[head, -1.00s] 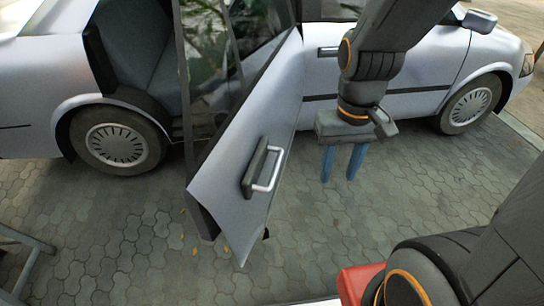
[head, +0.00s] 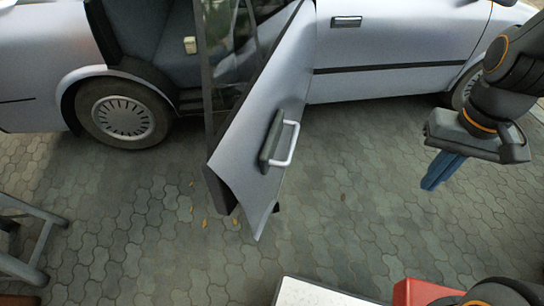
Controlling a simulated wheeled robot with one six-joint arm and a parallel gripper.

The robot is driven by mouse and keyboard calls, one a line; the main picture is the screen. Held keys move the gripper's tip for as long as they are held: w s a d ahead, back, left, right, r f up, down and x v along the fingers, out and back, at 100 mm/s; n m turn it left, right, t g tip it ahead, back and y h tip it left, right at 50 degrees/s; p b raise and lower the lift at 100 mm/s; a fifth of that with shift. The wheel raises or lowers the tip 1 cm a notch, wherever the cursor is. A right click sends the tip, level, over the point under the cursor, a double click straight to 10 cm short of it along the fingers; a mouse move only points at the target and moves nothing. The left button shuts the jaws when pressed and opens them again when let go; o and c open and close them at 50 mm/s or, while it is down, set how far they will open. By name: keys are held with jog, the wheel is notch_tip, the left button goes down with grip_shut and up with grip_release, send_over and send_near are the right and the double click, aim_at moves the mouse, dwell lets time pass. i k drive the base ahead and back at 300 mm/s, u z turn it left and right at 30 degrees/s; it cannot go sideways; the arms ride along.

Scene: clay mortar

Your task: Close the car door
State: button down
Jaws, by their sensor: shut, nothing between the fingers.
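The silver car (head: 400,45) stands across the back of the head view. Its rear door (head: 248,135) is swung wide open toward me, and the seat (head: 168,45) shows through the doorway. The door carries a pale bar handle on a dark base (head: 284,142) on its outer face. My gripper (head: 432,186), with blue fingers, is at the right, well apart from the door and its handle. The fingers are shut together and empty, pointing down and to the left.
Grey paving (head: 350,200) lies clear between the door and my gripper. A grey metal frame (head: 30,235) stands at the lower left. A white surface (head: 310,292) and a red object (head: 420,292) show at the bottom edge. The rear wheel (head: 122,115) is left of the door.

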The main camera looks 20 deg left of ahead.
aim_at(246, 162)
jog(key=k, duration=0.65)
jog(key=u, duration=1.45)
jog(key=i, duration=0.5)
